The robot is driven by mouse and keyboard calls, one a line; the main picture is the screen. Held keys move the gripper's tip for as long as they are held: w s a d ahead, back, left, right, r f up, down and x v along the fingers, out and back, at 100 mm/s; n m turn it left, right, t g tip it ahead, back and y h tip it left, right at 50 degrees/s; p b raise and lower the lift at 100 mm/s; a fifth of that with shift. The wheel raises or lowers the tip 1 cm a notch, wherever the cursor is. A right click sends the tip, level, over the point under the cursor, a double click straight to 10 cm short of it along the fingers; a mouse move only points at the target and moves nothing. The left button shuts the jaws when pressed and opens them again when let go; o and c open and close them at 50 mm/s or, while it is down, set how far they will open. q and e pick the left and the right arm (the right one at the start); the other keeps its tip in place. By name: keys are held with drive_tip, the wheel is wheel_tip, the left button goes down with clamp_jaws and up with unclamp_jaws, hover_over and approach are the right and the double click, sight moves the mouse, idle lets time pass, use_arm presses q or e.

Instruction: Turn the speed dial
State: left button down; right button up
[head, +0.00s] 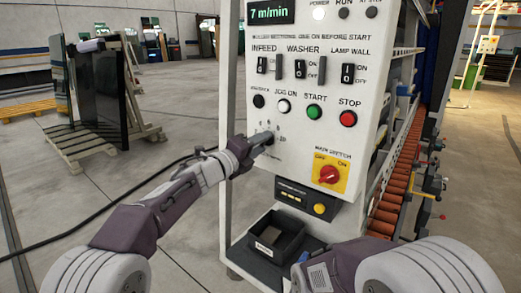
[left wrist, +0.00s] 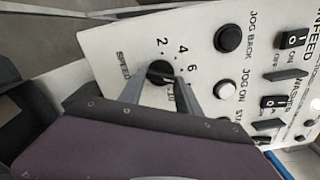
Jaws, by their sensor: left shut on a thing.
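The speed dial (left wrist: 160,70) is a small black knob on the white control panel (head: 285,170), with printed numbers 2, 4, 6 and more around it and the word SPEED beside it. My left gripper (head: 267,138) reaches the panel from the left, and in the left wrist view (left wrist: 161,80) its two fingers are closed around the dial, one on each side. The fingers hide part of the dial and some of its markings. In the head view the gripper covers most of the dial. The green display (head: 268,12) reads 7 m/min. My right gripper is not in view.
A row of buttons sits just above the dial, with the green start button (head: 314,112) and red stop button (head: 348,118). The red main switch (head: 329,174) is lower right. A black tray (head: 290,236) juts out below. Orange rollers (head: 398,185) run along the right.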

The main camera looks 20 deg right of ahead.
use_arm(q)
drive_tip(key=m, duration=0.2)
drive_tip(key=m+b, duration=0.2)
drive_tip(key=m, duration=0.1)
drive_tip(key=shift+f+m, duration=0.3)
drive_tip(key=m+b, duration=0.2)
drive_tip(key=m, duration=0.3)
drive_tip(key=shift+w, duration=0.1)
drive_tip(key=shift+m+b, duration=0.3)
drive_tip(key=shift+m, duration=0.1)
drive_tip(key=c, duration=0.8)
unclamp_jaws()
drive_tip(key=shift+a, duration=0.1)
drive_tip(key=shift+c, duration=0.2)
drive_tip(key=shift+r, duration=0.1)
